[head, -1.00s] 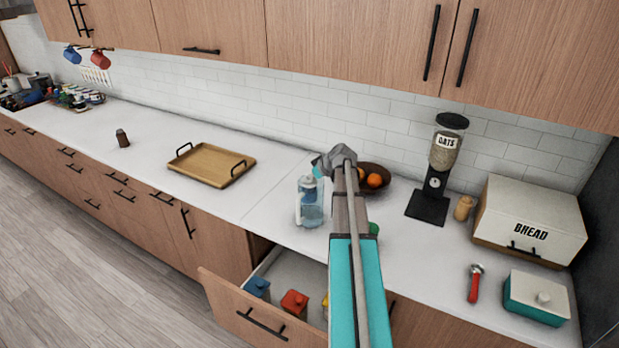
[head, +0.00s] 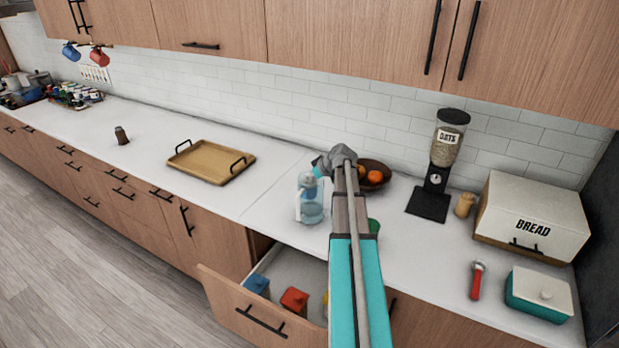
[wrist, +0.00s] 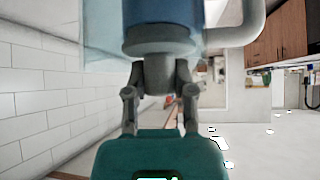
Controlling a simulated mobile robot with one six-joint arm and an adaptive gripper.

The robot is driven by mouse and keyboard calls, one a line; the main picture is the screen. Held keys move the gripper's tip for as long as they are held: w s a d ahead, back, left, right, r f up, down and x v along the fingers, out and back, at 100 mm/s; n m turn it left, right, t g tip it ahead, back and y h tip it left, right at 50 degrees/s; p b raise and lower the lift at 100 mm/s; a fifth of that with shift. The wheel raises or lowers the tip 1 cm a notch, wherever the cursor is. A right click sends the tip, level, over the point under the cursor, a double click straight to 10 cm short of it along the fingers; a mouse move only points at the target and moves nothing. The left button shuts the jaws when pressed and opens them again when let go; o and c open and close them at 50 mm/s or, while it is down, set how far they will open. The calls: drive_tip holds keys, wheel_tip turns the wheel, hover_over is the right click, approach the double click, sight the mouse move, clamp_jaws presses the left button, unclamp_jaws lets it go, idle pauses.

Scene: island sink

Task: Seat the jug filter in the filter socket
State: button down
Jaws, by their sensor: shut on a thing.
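The jug (head: 312,208) is clear, light blue, with a white handle on its left, and stands upright on the counter. In the wrist view, my gripper (wrist: 159,88) is shut on the narrow grey end of the jug filter (wrist: 160,42), a blue cylinder with a grey band. The clear jug wall (wrist: 100,40) shows around and behind the filter. In the head view, my gripper (head: 319,168) is at the jug's top right, partly hidden by my wrist. The filter socket is not clearly visible; I cannot tell whether the filter touches it.
A fruit bowl (head: 378,166) is just behind my arm. An open drawer (head: 262,312) with colored boxes juts out below the jug. Counter between tray and jug is clear.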

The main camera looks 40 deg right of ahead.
drive_tip(key=shift+f+b, duration=0.4)
drive_tip(key=shift+f, duration=0.1)
drive_tip(key=shift+c, duration=1.9)
unclamp_jaws()
drive_tip(key=shift+r, duration=0.2)
wheel_tip(320, 180, up, 11)
drive_tip(key=p, duration=1.1)
drive_tip(key=shift+a, duration=0.1)
